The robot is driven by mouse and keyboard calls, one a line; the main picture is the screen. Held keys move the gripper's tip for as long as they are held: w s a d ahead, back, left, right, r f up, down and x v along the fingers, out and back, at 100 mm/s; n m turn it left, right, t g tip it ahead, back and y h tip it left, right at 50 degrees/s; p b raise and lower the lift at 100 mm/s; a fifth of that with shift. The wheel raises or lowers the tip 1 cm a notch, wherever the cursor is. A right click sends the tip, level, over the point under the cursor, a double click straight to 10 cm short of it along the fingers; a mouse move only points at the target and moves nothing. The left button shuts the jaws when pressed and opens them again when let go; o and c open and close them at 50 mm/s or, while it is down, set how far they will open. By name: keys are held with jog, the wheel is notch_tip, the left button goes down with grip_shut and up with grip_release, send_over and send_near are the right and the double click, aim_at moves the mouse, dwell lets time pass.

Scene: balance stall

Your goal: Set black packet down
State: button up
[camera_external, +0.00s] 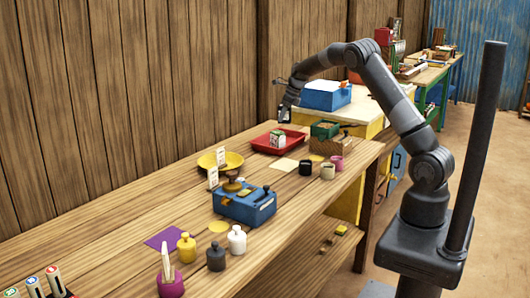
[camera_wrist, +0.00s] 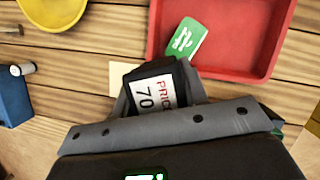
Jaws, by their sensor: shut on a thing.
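My gripper (camera_wrist: 158,92) is shut on the black packet (camera_wrist: 138,78), which has a white label reading "PRICE 70" in the wrist view. In the external view my gripper (camera_external: 285,108) hangs above the back of the wooden bench, with the packet a small dark shape (camera_external: 285,116) at its end. In the wrist view the packet appears just below the red tray, with wooden planks around it. The packet's lower part is hidden by my gripper. The height of the packet above the bench is hard to tell.
The red tray (camera_external: 258,147) holds a green and white packet (camera_external: 278,139). A yellow dish (camera_external: 207,162) and a blue balance (camera_external: 245,205) stand to the left. A pale square (camera_external: 285,164) lies in front of the tray. Small pots and a green box (camera_external: 325,130) are at right.

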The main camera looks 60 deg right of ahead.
jog(key=s+d+m+h, duration=0.1)
jog(key=s+d, duration=0.3)
jog(key=d, duration=0.3)
jog(key=s+d+m, duration=0.2)
jog(key=s+d, duration=0.2)
jog(key=d, duration=0.3)
jog(key=s+d+m+h, duration=0.1)
jog(key=s+d, duration=0.3)
jog(key=d, duration=0.3)
jog(key=s+d+r+m+h, duration=0.1)
jog(key=s+d+m, duration=0.4)
jog(key=s+d, duration=1.3)
jog(key=w+a+f, duration=0.1)
jog(key=w+f, duration=0.2)
jog(key=f, duration=0.1)
jog(key=w+a+f, duration=0.1)
jog(key=w+f, duration=0.2)
jog(key=f, duration=0.1)
jog(key=w+a+f, duration=0.2)
jog(key=w+f, duration=0.1)
jog(key=shift+w+f, duration=0.3)
jog(key=shift+f, duration=0.1)
jog(key=shift+w+f, duration=0.1)
jog(key=shift+w, duration=0.05)
jog(key=shift+f, duration=2)
jog(key=shift+f, duration=0.1)
jog(key=o, duration=1)
jog(key=shift+c, duration=0.2)
